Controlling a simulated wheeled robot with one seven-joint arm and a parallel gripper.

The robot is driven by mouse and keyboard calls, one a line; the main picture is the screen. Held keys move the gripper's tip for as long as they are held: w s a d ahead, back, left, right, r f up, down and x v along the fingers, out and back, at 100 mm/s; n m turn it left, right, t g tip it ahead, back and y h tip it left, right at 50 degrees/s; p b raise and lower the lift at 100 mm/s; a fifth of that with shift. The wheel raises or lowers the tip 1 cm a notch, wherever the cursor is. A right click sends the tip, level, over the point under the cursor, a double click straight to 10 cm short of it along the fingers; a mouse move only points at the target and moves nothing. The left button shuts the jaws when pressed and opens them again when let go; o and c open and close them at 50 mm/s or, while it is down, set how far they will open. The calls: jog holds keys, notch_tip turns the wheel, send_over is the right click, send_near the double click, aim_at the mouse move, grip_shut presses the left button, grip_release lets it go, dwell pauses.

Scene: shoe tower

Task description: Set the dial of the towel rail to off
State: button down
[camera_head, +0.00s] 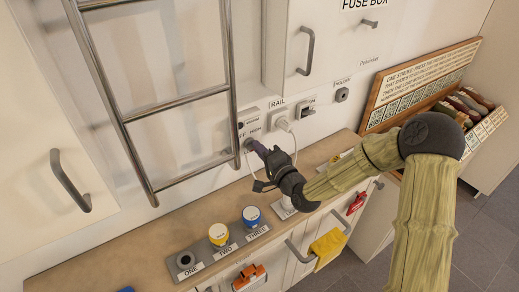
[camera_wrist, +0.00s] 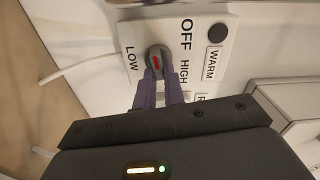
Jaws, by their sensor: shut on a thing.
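The towel rail (camera_head: 231,100) is a chrome ladder shape on the wall at the left of the head view. Its white control panel (camera_head: 250,117) is just right of the rail's foot; it also shows in the wrist view (camera_wrist: 207,55). The grey dial (camera_wrist: 157,59) has a red mark and sits among the printed words LOW, OFF and HIGH. I cannot tell which word the mark points to. My gripper (camera_head: 258,152) is at the panel, its purple fingers (camera_wrist: 161,84) shut on the dial. The fingers hide much of the dial in the head view.
A round WARM lamp (camera_wrist: 217,34) looks dark beside the dial. A switch marked RAIL with a white plug (camera_head: 283,124) is close to the right, its cable hanging near my gripper. The wooden counter (camera_head: 140,255) below carries a strip with blue and yellow capped items (camera_head: 219,233).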

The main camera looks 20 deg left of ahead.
jog(key=m, duration=0.7)
jog(key=f+m, duration=0.1)
jog(key=m, duration=0.2)
jog(key=shift+m, duration=0.4)
jog(key=c, duration=1.5)
grip_release()
jog(key=shift+s, duration=0.1)
jog(key=p+v, duration=0.9)
jog(key=v, duration=0.8)
jog(key=shift+s+d, duration=0.1)
jog(key=shift+s, duration=0.1)
